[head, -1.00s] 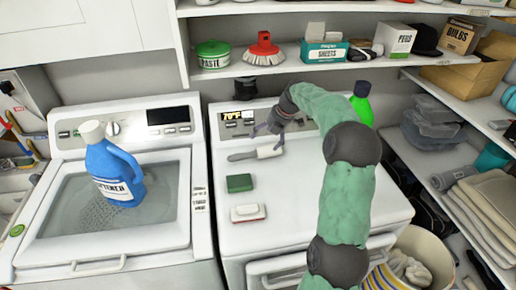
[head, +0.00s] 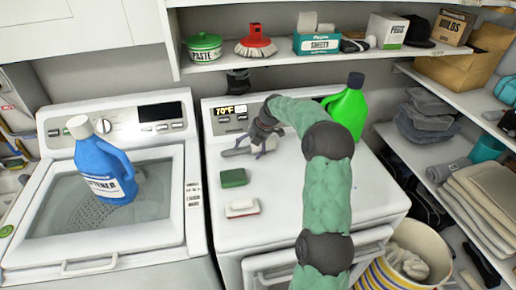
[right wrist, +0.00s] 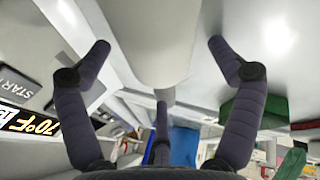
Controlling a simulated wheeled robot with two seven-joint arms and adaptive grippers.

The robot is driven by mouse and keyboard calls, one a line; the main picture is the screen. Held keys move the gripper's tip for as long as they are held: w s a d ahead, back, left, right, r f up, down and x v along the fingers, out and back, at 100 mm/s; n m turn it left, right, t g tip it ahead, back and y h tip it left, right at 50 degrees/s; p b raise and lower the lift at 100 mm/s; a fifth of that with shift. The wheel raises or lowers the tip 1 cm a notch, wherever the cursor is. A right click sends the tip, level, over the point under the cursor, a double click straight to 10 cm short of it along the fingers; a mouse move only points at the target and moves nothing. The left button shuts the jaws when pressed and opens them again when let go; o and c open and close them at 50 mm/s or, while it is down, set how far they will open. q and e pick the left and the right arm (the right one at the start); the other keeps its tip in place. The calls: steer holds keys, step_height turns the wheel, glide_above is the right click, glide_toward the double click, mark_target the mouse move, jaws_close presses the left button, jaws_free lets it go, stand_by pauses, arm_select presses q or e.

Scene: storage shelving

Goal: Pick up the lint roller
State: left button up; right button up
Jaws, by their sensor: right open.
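The lint roller lies on top of the right-hand white machine. My left gripper is not in view.
A green sponge (head: 234,178) and a white soap bar (head: 242,208) lie in front of it. A green bottle (head: 347,108) stands behind my right arm. A shelf (head: 290,62) overhangs the machine's back. A blue softener bottle (head: 103,165) stands on the left machine.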

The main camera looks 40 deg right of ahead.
mark_target(250, 147)
steer(key=c, duration=1.4)
steer(key=shift+r, duration=0.1)
steer(key=shift+r, duration=0.55)
step_height(250, 147, up, 2)
steer(key=shift+r+p, duration=0.15)
steer(key=shift+p, duration=0.3)
steer(key=s+a+r, duration=0.2)
steer(key=a+r, duration=0.1)
steer(key=a, duration=0.1)
steer(key=s+a+r+p, duration=0.1)
steer(key=s+a+r, duration=0.1)
steer(key=a+r, duration=0.1)
steer(key=s+a+r+p, duration=0.1)
steer(key=s+a+r, duration=0.1)
steer(key=a, duration=0.3)
steer(key=shift+s+a+r, duration=0.2)
steer(key=shift+s+r, duration=0.1)
steer(key=shift+r, duration=0.45)
